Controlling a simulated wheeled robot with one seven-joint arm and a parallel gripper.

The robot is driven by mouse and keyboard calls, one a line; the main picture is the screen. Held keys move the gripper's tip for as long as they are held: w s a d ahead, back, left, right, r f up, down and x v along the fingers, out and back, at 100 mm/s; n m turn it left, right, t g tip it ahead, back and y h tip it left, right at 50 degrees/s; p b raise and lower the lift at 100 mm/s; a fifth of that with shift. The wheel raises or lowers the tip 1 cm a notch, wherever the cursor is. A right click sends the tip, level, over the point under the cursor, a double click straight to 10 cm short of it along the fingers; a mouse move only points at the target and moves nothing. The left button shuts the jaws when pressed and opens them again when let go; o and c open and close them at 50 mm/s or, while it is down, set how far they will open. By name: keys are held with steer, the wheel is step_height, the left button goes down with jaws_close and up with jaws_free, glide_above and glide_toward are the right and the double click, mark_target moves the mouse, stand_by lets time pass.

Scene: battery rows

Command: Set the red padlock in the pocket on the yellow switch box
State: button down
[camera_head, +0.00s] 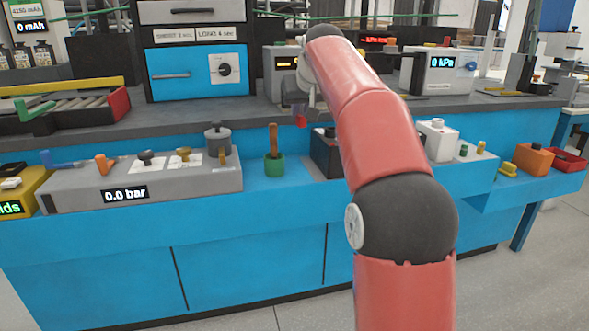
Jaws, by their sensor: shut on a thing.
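My gripper (299,110) hangs over the front of the bench, left of my red arm, with its fingers pointing down. It is shut on the red padlock (300,121), of which only a small red part shows below the fingers. The padlock is held above the blue ledge, clear of the things beneath it. A yellow box (30,191) is cut off by the left edge of the view; I cannot tell whether it is the switch box. No pocket can be made out.
A grey 0.0 bar panel (75,197) with knobs and levers lies on the ledge at left. A green cup (274,165) with a brown handle and a dark box (326,155) stand below my gripper. A white box (438,142) stands right of my arm. Bare ledge shows beside the cup.

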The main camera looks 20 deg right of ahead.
step_height(320, 180, down, 13)
steer(key=b, duration=0.3)
steer(key=shift+b, duration=0.3)
steer(key=c, duration=1.8)
jaws_free()
steer(key=shift+f, duration=0.15)
steer(key=o, duration=0.5)
steer(key=shift+c, duration=0.2)
steer(key=shift+r, duration=0.25)
steer(key=p+v, duration=0.1)
steer(key=v, duration=1.1)
